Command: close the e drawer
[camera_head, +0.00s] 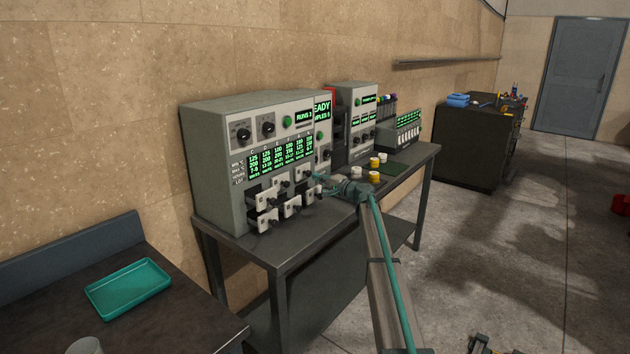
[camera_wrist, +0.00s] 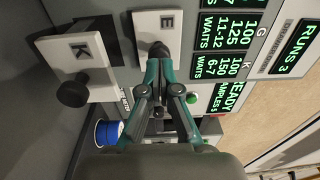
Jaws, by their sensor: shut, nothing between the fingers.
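The E drawer (camera_wrist: 157,22) has a white front with a black letter E and a dark round knob (camera_wrist: 160,49) in the wrist view. Its front stands out from the machine panel. My gripper (camera_wrist: 160,68) is shut and empty, with its fingertips right at the knob; I cannot tell whether they touch it. In the head view my gripper (camera_head: 319,177) is at the right end of the upper drawer row, by a drawer front (camera_head: 304,172) that looks like E; its letter is too small to read there.
The K drawer (camera_wrist: 85,55), also standing out, is left of E in the wrist view. Several other drawers stick out of the grey machine (camera_head: 225,165). White and yellow pots (camera_head: 375,177) stand on the bench to the right. A green tray (camera_head: 128,288) lies on the near table.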

